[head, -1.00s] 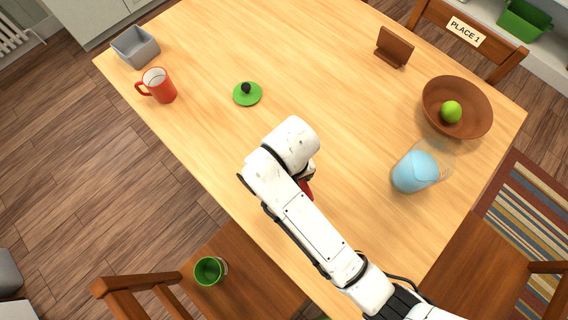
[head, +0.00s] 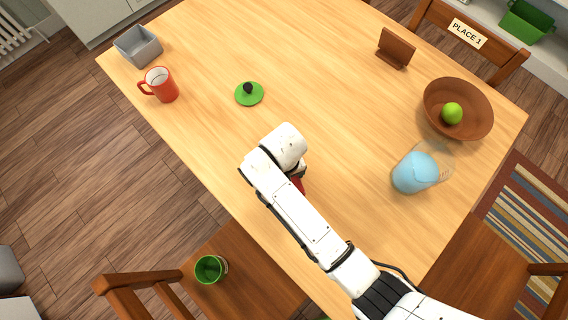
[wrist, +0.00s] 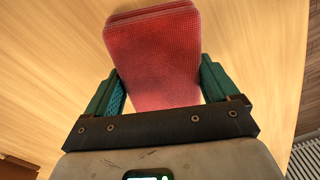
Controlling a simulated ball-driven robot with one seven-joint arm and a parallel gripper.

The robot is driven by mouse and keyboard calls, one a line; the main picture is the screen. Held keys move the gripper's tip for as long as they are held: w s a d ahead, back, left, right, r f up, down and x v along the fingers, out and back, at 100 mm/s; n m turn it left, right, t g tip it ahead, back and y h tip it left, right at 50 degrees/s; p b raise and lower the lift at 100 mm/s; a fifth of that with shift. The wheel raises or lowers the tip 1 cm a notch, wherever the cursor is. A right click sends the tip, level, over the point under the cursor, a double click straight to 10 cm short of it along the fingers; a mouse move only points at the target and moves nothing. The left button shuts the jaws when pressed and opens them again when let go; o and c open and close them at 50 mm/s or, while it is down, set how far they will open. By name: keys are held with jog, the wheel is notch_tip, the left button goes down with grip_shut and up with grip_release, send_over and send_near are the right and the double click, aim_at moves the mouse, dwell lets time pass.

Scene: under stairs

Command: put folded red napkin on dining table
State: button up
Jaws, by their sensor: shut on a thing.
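The folded red napkin (wrist: 155,60) is between the two teal fingers of my gripper (wrist: 160,88) in the wrist view, with the pale wood of the dining table behind it. My gripper is shut on it. In the head view only a small red bit of the napkin (head: 298,184) shows beside my white arm, which hides the gripper. The dining table (head: 330,110) lies below. I cannot tell whether the napkin touches the tabletop.
A green lid (head: 249,94), red mug (head: 161,84) and grey box (head: 138,46) are on the left. A blue-filled jug (head: 415,173), brown bowl (head: 440,100) with a green fruit, and brown stand (head: 395,47) are on the right. The table's middle is clear.

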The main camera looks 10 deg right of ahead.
jog(key=o, duration=1.3)
jog(key=shift+f, duration=0.1)
jog(key=shift+c, duration=0.2)
notch_tip(320, 180, up, 12)
jog(key=s+d+f+m, duration=0.1)
jog(key=s+d, duration=0.7)
jog(key=d, duration=0.3)
jog(key=s+d+f+m+t, duration=0.1)
jog(key=s+d+m, duration=0.1)
jog(key=s+d, duration=0.7)
jog(key=shift+s+d+f, duration=0.15)
jog(key=shift+s+d, duration=0.1)
jog(key=shift+d, duration=0.85)
